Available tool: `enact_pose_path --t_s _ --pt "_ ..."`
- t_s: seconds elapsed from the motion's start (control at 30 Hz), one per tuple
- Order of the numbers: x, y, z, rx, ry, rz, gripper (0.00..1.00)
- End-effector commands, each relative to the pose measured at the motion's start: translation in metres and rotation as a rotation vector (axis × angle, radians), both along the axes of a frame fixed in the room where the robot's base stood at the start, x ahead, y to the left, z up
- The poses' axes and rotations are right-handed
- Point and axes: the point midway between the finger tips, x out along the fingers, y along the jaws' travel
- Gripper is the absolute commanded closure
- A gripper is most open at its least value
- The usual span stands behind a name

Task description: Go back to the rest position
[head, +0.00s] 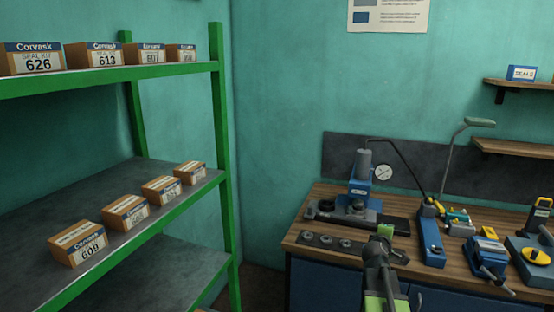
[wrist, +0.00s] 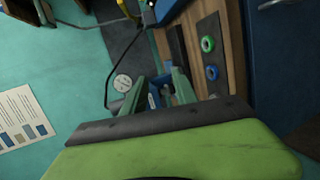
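My gripper (head: 385,232) is in the lower right of the head view, raised in front of the wooden workbench (head: 425,256). In the wrist view my gripper (wrist: 158,84) shows two grey-green fingers apart, with the blue press behind the gap and nothing held between them. The press (head: 360,192) stands on the bench with a round gauge (head: 384,172) beside it. My green arm part fills the bottom of the wrist view.
Green shelving (head: 222,150) with several Corvask boxes (head: 126,212) stands at the left. A dark strip with rings (head: 338,243) lies on the bench's front left. Blue tools (head: 430,238) and a lamp (head: 480,122) are to the right. Floor shows between shelving and bench.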

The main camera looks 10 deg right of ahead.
Motion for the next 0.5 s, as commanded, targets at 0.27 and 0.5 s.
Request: enact_pose_path --t_s 0.27,0.5 --pt "0.087 0.217 0.072 -0.929 0.196 0.62 0.66" --pt "0.078 0.422 0.04 -1.957 0.359 1.143 0.66"
